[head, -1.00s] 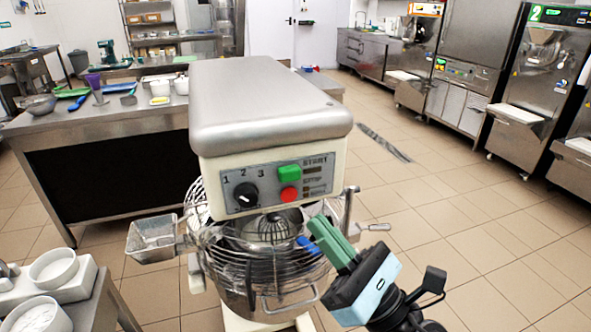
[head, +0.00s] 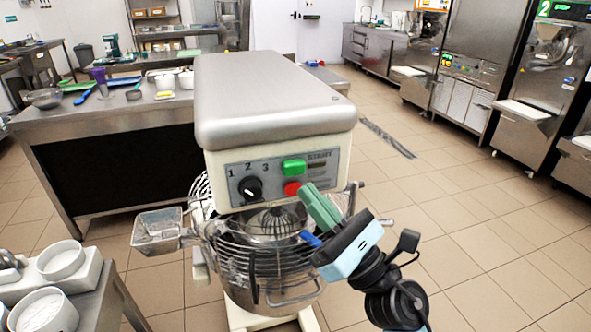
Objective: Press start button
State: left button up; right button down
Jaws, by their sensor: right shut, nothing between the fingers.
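A large planetary mixer (head: 270,100) with a grey metal top stands in the centre of the head view. Its front panel (head: 225,172) carries a black dial (head: 250,188), a green start button (head: 294,167) and a red stop button (head: 292,188). My right gripper (head: 305,190) has green fingers and is shut and empty. Its tips are just below and right of the green button, close to the red one; I cannot tell whether they touch the panel. The gripper partly covers the panel's lower right. My left gripper is out of view.
The mixer's wire guard and bowl (head: 265,265) are below the panel, with a metal chute (head: 157,232) at left. A small table (head: 100,305) with white bowls stands at lower left. A steel worktable (head: 105,122) is behind. Tiled floor (head: 480,250) is free at right.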

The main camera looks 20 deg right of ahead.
aim_at(294, 168)
jog(key=w, duration=0.3)
jog(key=shift+w, duration=0.1)
dwell(0.6)
dwell(1.4)
jog(key=shift+w+a, duration=0.1)
jog(key=shift+w, duration=0.1)
jog(key=shift+w+b, duration=0.25)
jog(key=shift+b, duration=0.05)
